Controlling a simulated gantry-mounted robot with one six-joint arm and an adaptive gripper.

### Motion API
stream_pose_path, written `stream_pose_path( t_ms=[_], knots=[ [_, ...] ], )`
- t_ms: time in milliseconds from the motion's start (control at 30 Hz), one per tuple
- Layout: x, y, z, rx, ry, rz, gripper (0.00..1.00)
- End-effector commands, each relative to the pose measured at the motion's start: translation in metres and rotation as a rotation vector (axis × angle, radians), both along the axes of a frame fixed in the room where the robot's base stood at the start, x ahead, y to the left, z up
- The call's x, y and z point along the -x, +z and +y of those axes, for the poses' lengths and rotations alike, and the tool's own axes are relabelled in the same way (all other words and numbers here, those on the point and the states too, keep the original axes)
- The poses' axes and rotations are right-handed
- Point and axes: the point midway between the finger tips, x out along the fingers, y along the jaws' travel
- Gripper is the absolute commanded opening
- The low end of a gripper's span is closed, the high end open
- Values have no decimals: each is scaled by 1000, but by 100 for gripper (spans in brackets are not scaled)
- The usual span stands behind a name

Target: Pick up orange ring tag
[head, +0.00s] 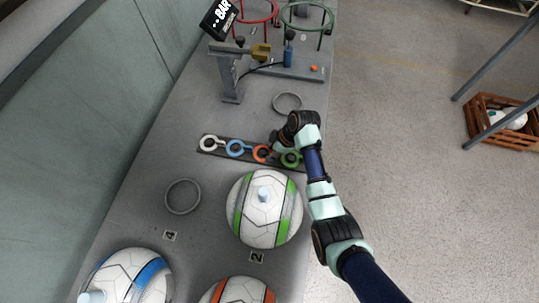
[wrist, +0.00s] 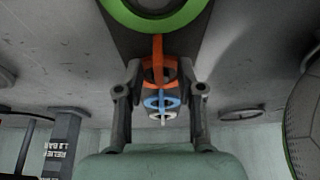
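The orange ring tag (head: 262,153) lies on a dark strip (head: 215,151) on the grey table, between a blue ring tag (head: 235,148) and a green ring tag (head: 291,159). A white ring tag (head: 209,142) is at the strip's left end. My gripper (head: 281,139) is above the strip near the orange and green tags, partly hidden by my wrist. In the wrist view my gripper (wrist: 160,78) is open, its fingers apart. The orange ring tag (wrist: 153,71) appears between them, with the blue one (wrist: 162,99) beyond and the green ring (wrist: 154,22) at the top. I see no clear contact.
A ball with green stripes (head: 264,208) stands just in front of the strip. A blue-striped ball (head: 130,275) and an orange-striped ball (head: 238,291) are nearer. Empty grey rings lie left (head: 182,196) and behind (head: 287,102). A clamp fixture (head: 232,75) stands at the back.

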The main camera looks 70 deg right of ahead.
Motion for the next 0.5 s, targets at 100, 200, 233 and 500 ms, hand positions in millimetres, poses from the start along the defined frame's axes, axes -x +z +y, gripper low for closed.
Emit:
stream_pose_path(
  t_ms=[100,200,233,500],
  knots=[
    [-1,0,0,2,-1,0,38],
    [-1,0,0,1,0,0,36],
    [-1,0,0,1,0,0,31],
    [0,0,0,1,0,0,0]
  ],
)
